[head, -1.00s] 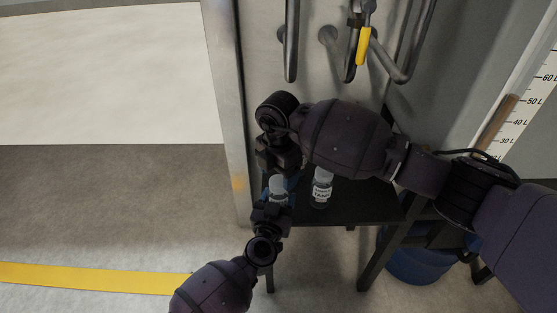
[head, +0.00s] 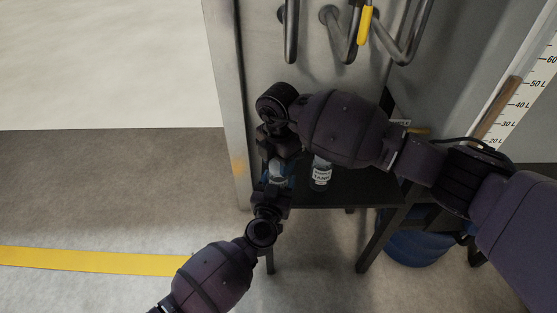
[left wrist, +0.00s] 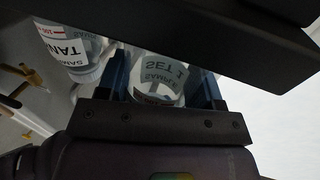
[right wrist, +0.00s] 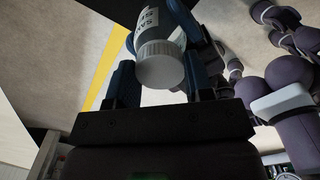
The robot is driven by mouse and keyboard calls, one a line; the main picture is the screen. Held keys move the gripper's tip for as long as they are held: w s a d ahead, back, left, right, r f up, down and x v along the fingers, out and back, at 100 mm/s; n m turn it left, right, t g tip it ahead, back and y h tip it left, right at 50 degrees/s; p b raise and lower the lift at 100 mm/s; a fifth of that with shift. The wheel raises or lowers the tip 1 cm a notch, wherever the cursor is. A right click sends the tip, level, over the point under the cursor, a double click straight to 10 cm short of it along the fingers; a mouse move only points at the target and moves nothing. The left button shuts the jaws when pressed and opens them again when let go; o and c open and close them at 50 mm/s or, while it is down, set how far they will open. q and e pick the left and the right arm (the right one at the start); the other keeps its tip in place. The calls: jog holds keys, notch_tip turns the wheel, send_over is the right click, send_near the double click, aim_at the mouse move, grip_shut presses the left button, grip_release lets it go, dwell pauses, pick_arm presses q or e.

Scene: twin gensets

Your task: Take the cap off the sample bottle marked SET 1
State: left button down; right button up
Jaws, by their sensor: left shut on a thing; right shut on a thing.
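The SET 1 sample bottle (left wrist: 166,72) shows its label upside down between the blue fingers of my left gripper (left wrist: 164,85) in the left wrist view. The bottle (head: 279,174) is partly hidden between my two grippers in the head view. My left gripper (head: 270,192) is shut on the bottle from below. The ribbed white cap (right wrist: 160,65) sits on the bottle in the right wrist view, between the fingers of my right gripper (right wrist: 158,82). My right gripper (head: 277,157) is shut on the cap from above.
A second sample bottle, marked TANK (head: 321,173), stands close to the right on the black stand (head: 350,192). It also shows in the left wrist view (left wrist: 70,50). Pipes with a yellow-handled valve (head: 365,25) are behind. A blue drum (head: 415,248) is under the stand at right.

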jog(key=n, duration=0.3)
jog(key=shift+n, duration=0.4)
jog(key=n, duration=0.4)
jog(key=shift+r, duration=0.1)
jog(key=n, duration=0.7)
jog(key=shift+n, duration=0.3)
jog(key=n, duration=0.6)
jog(key=shift+n, duration=0.4)
jog(key=n, duration=3.1)
jog(key=shift+r+n, duration=0.1)
jog(key=shift+n, duration=0.3)
jog(key=shift+r, duration=0.75)
jog(key=shift+r, duration=0.3)
